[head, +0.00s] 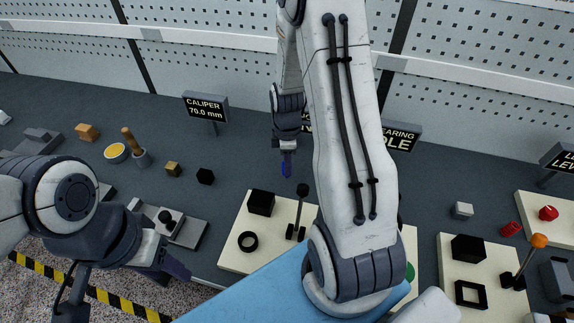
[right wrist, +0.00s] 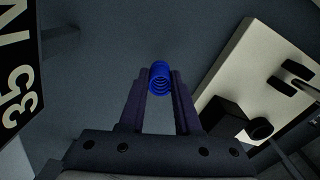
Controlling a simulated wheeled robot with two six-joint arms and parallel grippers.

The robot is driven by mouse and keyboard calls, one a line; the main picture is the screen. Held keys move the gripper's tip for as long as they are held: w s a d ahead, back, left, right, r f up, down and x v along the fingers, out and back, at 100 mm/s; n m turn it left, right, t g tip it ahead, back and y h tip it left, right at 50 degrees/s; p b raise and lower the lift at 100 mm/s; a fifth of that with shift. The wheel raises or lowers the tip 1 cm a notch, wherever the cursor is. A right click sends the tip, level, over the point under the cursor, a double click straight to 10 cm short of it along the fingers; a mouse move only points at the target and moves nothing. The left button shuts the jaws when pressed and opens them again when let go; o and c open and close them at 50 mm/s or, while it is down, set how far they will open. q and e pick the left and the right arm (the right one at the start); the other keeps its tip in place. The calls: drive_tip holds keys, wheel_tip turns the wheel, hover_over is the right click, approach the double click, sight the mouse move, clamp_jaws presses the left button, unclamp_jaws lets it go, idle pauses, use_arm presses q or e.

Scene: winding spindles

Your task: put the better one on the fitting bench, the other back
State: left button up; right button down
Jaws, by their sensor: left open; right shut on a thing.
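My right gripper (head: 287,158) reaches to the back of the bench and is shut on a small blue spring-like part (head: 286,169). In the right wrist view the blue part (right wrist: 160,79) shows ribbed coils between the two fingertips (right wrist: 161,88), clear of other objects. My left gripper (head: 172,266) is at the lower left, open, with nothing visible in it; its fingers are partly hidden. I cannot identify a second blue part or tell which surface is the fitting bench. My right arm hides part of the middle.
A cream board (head: 232,255) carries a black cube, ring and lever. Another cream board (head: 450,298) stands at right, with red parts (head: 548,213) beyond. A caliper sign (head: 206,107) reads 70.0 mm. Small blocks (head: 87,132) and a grey fixture (head: 190,232) are at left.

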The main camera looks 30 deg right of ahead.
drive_tip(key=shift+f, duration=0.85)
drive_tip(key=shift+f, duration=0.15)
drive_tip(key=c, duration=0.6)
unclamp_jaws()
